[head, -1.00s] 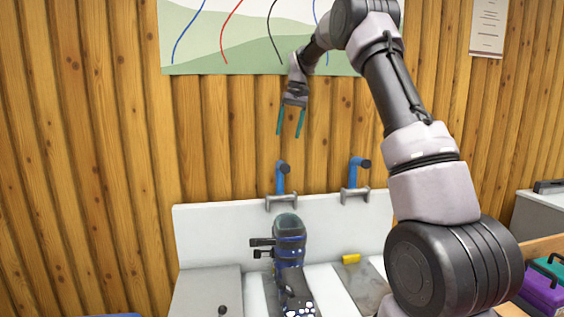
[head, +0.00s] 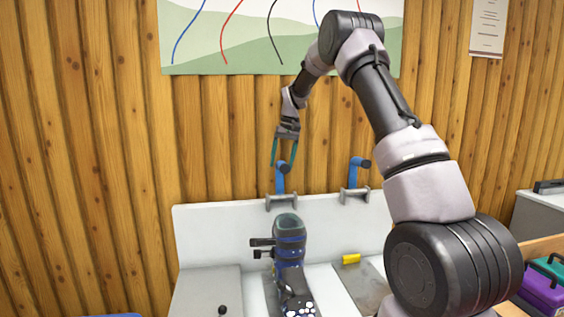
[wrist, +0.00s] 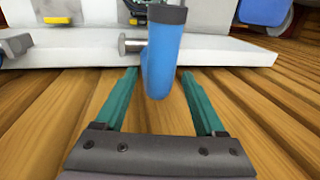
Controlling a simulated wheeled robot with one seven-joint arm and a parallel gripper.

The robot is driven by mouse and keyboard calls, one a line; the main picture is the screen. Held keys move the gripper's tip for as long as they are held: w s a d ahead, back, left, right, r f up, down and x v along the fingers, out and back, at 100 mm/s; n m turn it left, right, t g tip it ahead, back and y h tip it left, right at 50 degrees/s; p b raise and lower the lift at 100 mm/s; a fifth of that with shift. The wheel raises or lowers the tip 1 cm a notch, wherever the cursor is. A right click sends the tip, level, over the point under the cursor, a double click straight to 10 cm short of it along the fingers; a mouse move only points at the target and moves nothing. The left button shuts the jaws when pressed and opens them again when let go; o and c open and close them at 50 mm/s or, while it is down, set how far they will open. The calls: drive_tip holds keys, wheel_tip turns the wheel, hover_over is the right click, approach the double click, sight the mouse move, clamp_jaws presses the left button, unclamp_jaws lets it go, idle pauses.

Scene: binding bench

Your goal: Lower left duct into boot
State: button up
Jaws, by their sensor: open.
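The left duct (head: 280,180) is a blue pipe with a dark bent end, standing in a grey bracket on the white panel's top edge. The boot (head: 289,243), dark with blue parts and an open greenish top, stands upright on the bench below the duct. My gripper (head: 282,165) points down with teal fingers parted at the duct's upper end. In the wrist view the blue duct (wrist: 163,60) shows between and beyond the open fingers (wrist: 159,73); whether they touch it is unclear. The boot cannot be made out surely there.
A second blue duct (head: 356,176) stands in its own bracket to the right. A yellow block (head: 351,259) lies on the bench right of the boot. The wooden wall (head: 120,150) rises close behind the white panel (head: 225,225). A purple case (head: 541,291) sits at far right.

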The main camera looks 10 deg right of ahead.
clamp_jaws()
idle(1.4)
